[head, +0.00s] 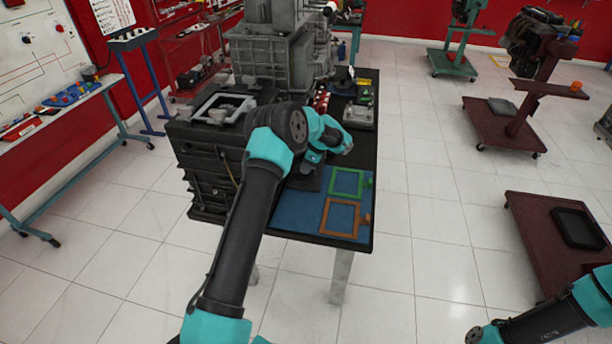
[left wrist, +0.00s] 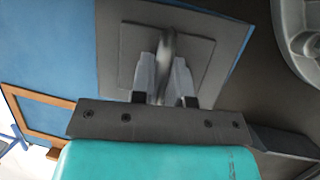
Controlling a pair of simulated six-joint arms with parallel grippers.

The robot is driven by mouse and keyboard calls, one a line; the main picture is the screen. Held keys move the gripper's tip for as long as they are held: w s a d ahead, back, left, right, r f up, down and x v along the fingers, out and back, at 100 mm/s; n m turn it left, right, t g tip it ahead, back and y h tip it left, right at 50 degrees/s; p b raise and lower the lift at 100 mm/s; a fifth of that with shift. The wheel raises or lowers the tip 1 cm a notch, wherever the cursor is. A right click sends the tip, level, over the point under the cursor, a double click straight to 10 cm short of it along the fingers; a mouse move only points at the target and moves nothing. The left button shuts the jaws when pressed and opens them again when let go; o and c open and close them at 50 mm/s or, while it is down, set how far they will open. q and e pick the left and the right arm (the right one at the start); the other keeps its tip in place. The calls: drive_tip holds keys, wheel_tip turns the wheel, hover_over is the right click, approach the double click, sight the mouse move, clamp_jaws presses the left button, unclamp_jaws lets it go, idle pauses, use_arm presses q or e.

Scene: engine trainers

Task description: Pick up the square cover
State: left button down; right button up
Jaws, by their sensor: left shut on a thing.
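The square cover (left wrist: 120,62) is a flat grey plate with a raised handle in its middle. It fills the upper middle of the left wrist view, over the blue mat. My left gripper (left wrist: 164,75) is shut on the handle, with one pale finger on each side of it. In the head view my left wrist hides most of the grip beside the engine block. I cannot tell whether the plate touches the mat. My right gripper is outside both views; only part of my right arm shows at the lower right.
A blue mat (head: 300,211) on the dark table holds a green frame (head: 332,182) and an orange frame (head: 326,217). Small parts and a grey metal part (head: 360,117) lie behind. Floor is open right of the table.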

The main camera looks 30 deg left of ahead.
use_arm(q)
drive_tip(key=shift+r, duration=0.15)
idle(0.4)
drive_tip(key=shift+r, duration=1.55)
drive_tip(key=shift+s+d+r, duration=0.15)
drive_tip(key=shift+s, duration=0.1)
drive_tip(key=s+d+r, duration=0.1)
drive_tip(key=s+d, duration=0.7)
drive_tip(key=s, duration=0.5)
drive_tip(key=shift+r, duration=0.15)
drive_tip(key=shift+d, duration=0.1)
